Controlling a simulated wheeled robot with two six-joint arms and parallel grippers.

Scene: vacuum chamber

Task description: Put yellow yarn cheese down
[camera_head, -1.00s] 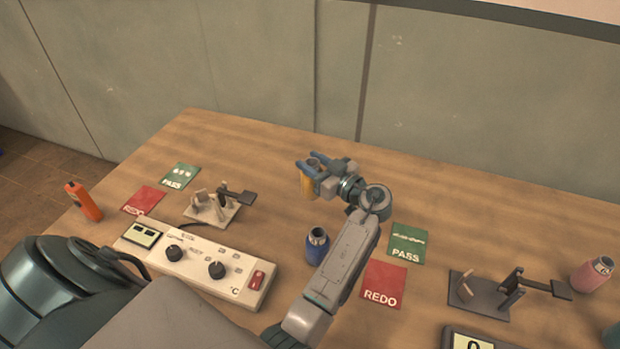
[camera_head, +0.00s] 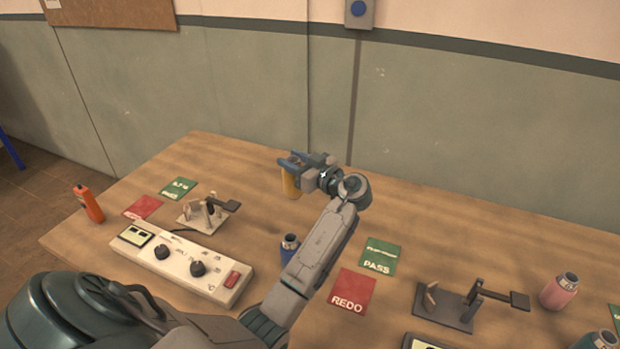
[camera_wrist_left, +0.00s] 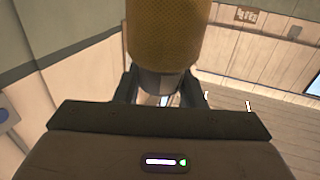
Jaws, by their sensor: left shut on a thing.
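The yellow yarn cheese (camera_head: 291,184) shows in the head view near the middle of the wooden table, partly hidden by my gripper. My left gripper (camera_head: 290,163) is shut on it at its grey end. In the left wrist view the yellow yarn cheese (camera_wrist_left: 165,32) fills the top middle, with its grey end between the two dark fingers of my left gripper (camera_wrist_left: 163,86). I cannot tell whether its base touches the table. My right gripper is not in view.
A blue bottle (camera_head: 288,246) stands beside my arm. Green PASS (camera_head: 379,257) and red REDO (camera_head: 351,290) cards lie right of it. A control box (camera_head: 186,263), small stand (camera_head: 205,212) and orange device (camera_head: 89,204) are left. A dark stand (camera_head: 450,306) and pink bottle (camera_head: 559,291) are right.

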